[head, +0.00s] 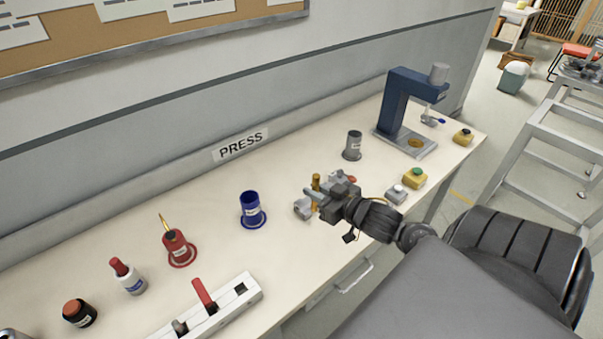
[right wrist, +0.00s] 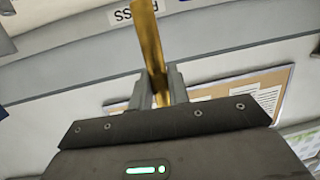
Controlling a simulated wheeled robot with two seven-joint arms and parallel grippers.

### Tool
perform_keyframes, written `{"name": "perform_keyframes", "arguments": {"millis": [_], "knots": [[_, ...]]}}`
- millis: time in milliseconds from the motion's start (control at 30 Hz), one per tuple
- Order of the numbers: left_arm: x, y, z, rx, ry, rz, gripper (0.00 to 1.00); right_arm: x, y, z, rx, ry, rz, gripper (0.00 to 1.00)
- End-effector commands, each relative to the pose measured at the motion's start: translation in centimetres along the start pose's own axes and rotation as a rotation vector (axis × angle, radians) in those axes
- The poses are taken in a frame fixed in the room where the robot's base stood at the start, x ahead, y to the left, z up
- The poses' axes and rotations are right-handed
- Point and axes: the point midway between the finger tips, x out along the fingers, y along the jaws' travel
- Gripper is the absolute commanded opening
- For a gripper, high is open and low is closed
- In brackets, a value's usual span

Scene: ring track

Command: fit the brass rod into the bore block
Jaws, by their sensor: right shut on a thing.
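My right gripper (head: 320,195) is shut on the brass rod (head: 316,181), which stands roughly upright and shows above and below the fingers. In the right wrist view the rod (right wrist: 148,40) runs between the two fingers (right wrist: 158,80). A small grey block (head: 302,209), possibly the bore block, sits on the bench just left of the rod's lower end, partly hidden by the gripper. I cannot tell whether the rod touches it. My left gripper is not in view.
A blue cup (head: 251,208), a red holder (head: 178,247) and a white fixture with a red handle (head: 222,304) stand to the left. The wall runs behind.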

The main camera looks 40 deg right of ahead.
Motion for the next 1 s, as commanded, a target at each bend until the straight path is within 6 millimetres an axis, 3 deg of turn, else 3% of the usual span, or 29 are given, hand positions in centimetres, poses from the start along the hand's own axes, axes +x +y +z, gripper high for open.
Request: {"name": "perform_keyframes", "arguments": {"millis": [167,500,700,1000], "knots": [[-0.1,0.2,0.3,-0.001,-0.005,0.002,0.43,0.9,0.2,0.1,0.004,0.002,0.002,0.00],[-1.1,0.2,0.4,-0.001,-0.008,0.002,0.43,9.7,1.3,1.9,0.007,0.002,-0.001,0.00],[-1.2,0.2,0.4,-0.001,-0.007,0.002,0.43,13.4,1.7,5.1,0.006,0.000,-0.001,0.00],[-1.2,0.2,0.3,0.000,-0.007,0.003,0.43,15.2,1.9,6.6,0.000,0.002,-0.001,0.00]]}}
